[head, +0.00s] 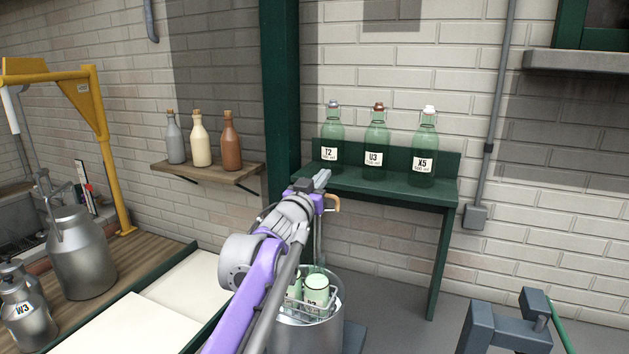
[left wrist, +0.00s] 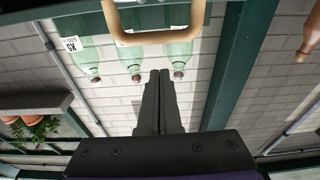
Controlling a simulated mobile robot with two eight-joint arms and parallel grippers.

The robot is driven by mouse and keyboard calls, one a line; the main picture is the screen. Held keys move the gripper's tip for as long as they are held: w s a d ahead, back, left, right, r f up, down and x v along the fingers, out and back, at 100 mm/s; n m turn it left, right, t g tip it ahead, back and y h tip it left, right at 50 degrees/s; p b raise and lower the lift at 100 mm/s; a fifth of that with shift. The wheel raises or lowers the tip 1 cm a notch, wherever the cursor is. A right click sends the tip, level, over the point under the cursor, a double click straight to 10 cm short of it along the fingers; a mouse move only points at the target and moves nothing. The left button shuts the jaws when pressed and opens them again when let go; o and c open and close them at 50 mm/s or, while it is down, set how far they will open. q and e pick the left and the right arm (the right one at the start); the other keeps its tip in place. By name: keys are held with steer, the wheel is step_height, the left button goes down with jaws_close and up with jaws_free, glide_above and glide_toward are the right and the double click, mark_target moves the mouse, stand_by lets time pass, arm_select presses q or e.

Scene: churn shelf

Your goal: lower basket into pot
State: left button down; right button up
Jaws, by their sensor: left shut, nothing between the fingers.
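The metal pot (head: 305,335) stands low at the middle, partly behind my left arm. The wire basket (head: 292,307) with pale green-lidded jars (head: 316,291) is inside the pot's mouth, and the jar tops show near the rim. How deep it sits is hard to tell. Its tan handle grip (head: 333,203) stands upright above the pot, and also shows large in the left wrist view (left wrist: 155,38). My left gripper (head: 323,179) is shut and empty. Its fingers (left wrist: 160,74) are close to the grip but not around it. My right gripper is not in view.
A wooden wall shelf (head: 210,171) holds three bottles. Milk cans (head: 80,250) and a yellow frame (head: 98,130) are at left. A grey-blue fixture (head: 505,330) is at lower right.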

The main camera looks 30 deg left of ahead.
mark_target(317, 244)
arm_select(q)
steer(key=shift+s+f, duration=0.2)
steer(key=shift+f, duration=0.75)
steer(key=shift+s+d+f, duration=0.1)
steer(key=shift+s+f, duration=0.4)
steer(key=shift+f, duration=0.15)
steer(key=shift+w, duration=0.1)
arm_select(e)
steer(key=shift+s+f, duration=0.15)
arm_select(q)
steer(key=shift+w+f, duration=0.1)
step_height(317, 244, down, 13)
steer(key=b, duration=0.5)
steer(key=shift+r+b, duration=0.2)
steer(key=shift+b, duration=0.15)
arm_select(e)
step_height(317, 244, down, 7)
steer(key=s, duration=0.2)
